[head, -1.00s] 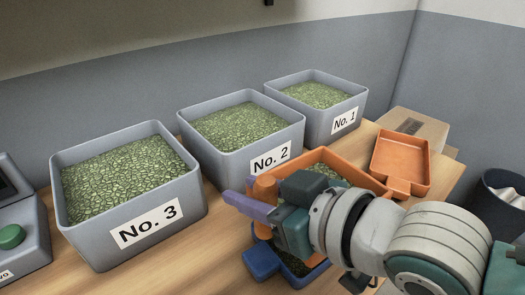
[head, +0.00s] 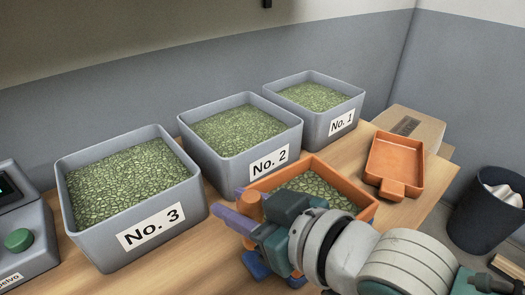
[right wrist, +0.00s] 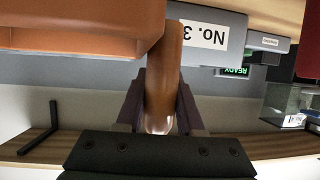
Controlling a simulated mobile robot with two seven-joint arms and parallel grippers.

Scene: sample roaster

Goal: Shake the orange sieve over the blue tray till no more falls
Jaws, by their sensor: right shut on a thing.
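The orange sieve (head: 351,191) is in the head view at the front edge of the table, with green beans (head: 318,190) inside it. My right gripper (head: 247,207) is shut on its handle; the right wrist view shows the handle (right wrist: 163,85) between the two dark fingers. The sieve is held above the blue tray (head: 254,266), of which only small parts show beneath my gripper. Whether anything is falling from the sieve cannot be seen. My left gripper is not in view.
Grey bins of green beans marked No. 3 (head: 189,222), No. 2 (head: 291,144) and No. 1 (head: 358,108) stand behind. An orange scoop-like pan (head: 396,158) lies empty at right. A device with a green button (head: 19,240) stands at left, a dark waste bin (head: 478,222) at right.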

